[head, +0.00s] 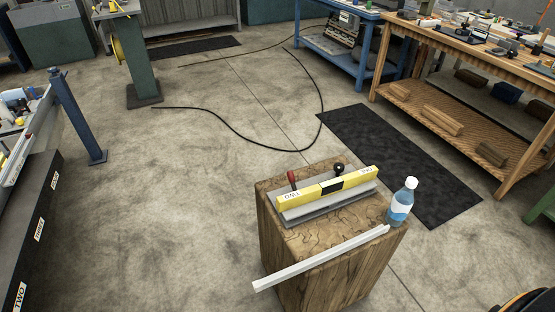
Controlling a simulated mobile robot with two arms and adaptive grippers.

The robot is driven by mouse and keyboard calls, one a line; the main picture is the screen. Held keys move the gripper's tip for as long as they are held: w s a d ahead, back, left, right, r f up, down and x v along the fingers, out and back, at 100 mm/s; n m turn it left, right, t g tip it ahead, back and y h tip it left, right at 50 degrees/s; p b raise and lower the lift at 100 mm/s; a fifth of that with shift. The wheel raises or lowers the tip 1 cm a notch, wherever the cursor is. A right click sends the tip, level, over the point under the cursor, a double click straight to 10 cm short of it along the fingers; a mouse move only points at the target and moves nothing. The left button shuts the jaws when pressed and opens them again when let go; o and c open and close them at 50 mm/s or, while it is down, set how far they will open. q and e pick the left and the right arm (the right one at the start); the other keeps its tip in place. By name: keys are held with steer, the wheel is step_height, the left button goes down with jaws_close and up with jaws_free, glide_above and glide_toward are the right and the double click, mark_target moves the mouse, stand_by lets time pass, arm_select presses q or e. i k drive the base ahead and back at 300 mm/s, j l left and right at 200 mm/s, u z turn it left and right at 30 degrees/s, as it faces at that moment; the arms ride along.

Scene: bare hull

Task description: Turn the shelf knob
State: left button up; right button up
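A small grey unit (333,208) with a yellow front bar (300,197) sits on top of a wooden block (282,244). The bar has a black middle patch and a label at each end; the left one seems to read TWO. Behind the bar stand a red knob (292,179) at the left and a black knob (338,169) nearer the middle, both upright on short stems. I cannot tell which one is the shelf knob. The lower parts of both stems are hidden by the bar.
A water bottle (401,202) stands on the block's right corner. A long white bar (318,260) lies along its front edge, overhanging left. A cluttered workbench (466,47) stands at the upper right, a labelled dark rack (35,215) at the left. Open floor surrounds the block; a black cable (232,132) lies behind.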

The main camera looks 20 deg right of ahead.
mark_target(339, 168)
steer(key=l+z, duration=0.2)
steer(key=z, duration=0.25)
steer(key=l+z, duration=0.2)
steer(key=z, duration=0.2)
steer(key=i, duration=0.6)
